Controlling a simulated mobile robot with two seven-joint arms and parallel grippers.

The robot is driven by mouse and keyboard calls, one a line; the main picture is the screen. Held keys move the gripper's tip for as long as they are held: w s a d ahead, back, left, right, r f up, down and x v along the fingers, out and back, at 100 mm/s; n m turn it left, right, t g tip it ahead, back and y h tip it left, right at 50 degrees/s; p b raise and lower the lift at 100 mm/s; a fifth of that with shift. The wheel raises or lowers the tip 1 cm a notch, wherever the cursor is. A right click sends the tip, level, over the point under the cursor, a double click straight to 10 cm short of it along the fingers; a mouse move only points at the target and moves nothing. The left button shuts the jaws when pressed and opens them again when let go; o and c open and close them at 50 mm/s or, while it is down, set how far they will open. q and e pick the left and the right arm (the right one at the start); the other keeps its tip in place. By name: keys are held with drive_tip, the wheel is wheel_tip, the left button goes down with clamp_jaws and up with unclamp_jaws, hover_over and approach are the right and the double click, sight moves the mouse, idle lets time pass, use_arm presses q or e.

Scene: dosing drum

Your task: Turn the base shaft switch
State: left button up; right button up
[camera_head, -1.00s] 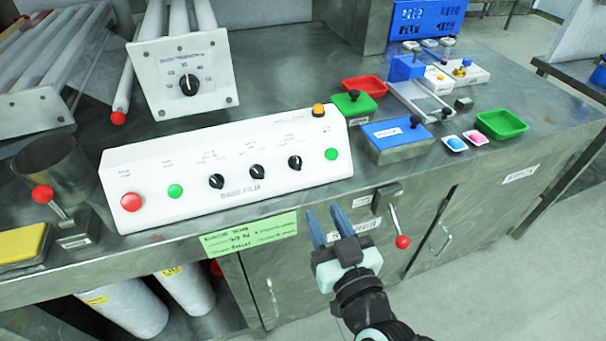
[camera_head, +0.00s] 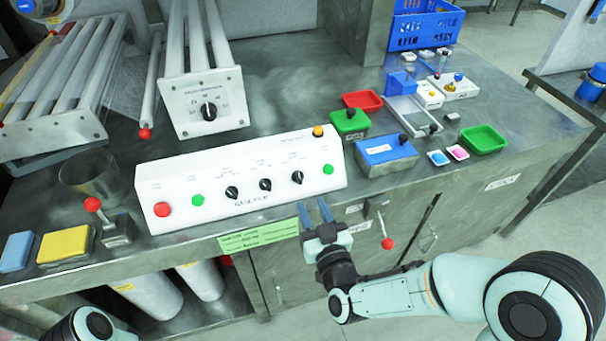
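A white sloped control panel (camera_head: 215,205) sits at the front of the steel bench. It carries three black rotary switches: left (camera_head: 232,192), middle (camera_head: 265,184) and right (camera_head: 298,177). Their labels are too small to read, so I cannot tell which is the base shaft switch. My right gripper (camera_head: 314,209) is open and empty, its two blue fingers apart and pointing up toward the panel's front edge, below the right switch. I see no contact with a switch. My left gripper is out of view; only part of my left arm shows at bottom left.
The panel also has a red button (camera_head: 162,209), two green buttons and an orange one (camera_head: 318,131). A white box with a dial (camera_head: 208,111) stands behind. A green label (camera_head: 258,236) hangs below the panel. A red-knobbed lever (camera_head: 387,243) projects right of my gripper.

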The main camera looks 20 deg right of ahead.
sight(300, 180)
drive_tip(key=w+p, duration=0.2)
drive_tip(key=w, duration=0.6)
drive_tip(key=shift+a, duration=0.15)
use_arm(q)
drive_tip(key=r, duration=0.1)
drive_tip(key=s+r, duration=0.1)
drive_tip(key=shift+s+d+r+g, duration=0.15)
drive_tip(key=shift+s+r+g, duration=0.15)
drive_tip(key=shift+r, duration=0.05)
use_arm(e)
clamp_jaws()
